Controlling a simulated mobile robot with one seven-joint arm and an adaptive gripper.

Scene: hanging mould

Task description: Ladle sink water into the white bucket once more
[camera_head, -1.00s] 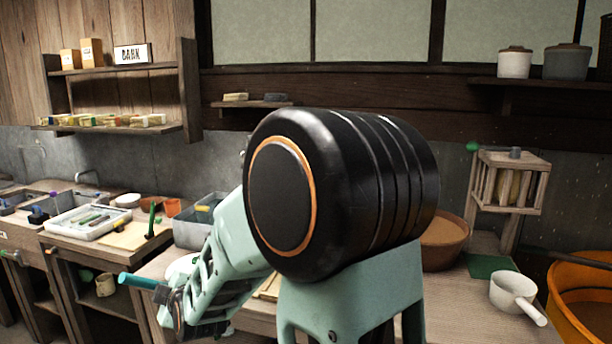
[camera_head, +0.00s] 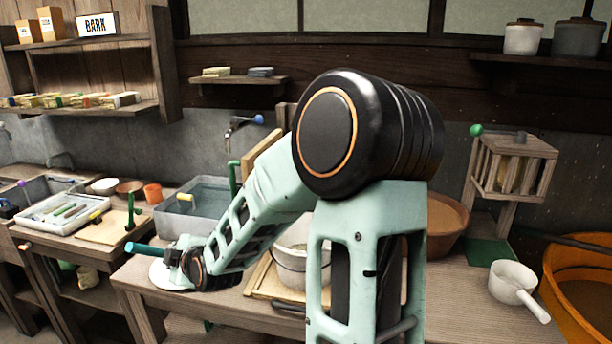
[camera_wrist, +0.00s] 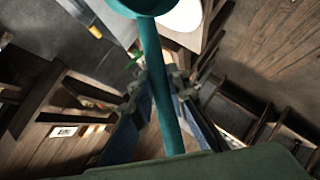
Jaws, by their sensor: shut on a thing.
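My gripper (camera_head: 172,257) is shut on the teal handle of a ladle (camera_wrist: 166,85), left of the bucket and over the front of the bench. In the wrist view the ladle runs from my gripper (camera_wrist: 157,92) up to its teal cup at the top edge, which is cut off. I cannot tell whether the cup holds water. The grey sink (camera_head: 193,229) with water stands behind my gripper, under a blue-knobbed tap (camera_head: 240,122). The white bucket (camera_head: 289,262) stands on a wooden board, partly hidden by my arm; its contents are hidden.
A white disc (camera_head: 160,276) lies on the bench beside my gripper. Left are a white tray (camera_head: 62,212) of tools and an orange cup (camera_head: 153,193). Right are a brown bowl (camera_head: 446,222), a white dipper (camera_head: 513,279) and an orange tub (camera_head: 570,262).

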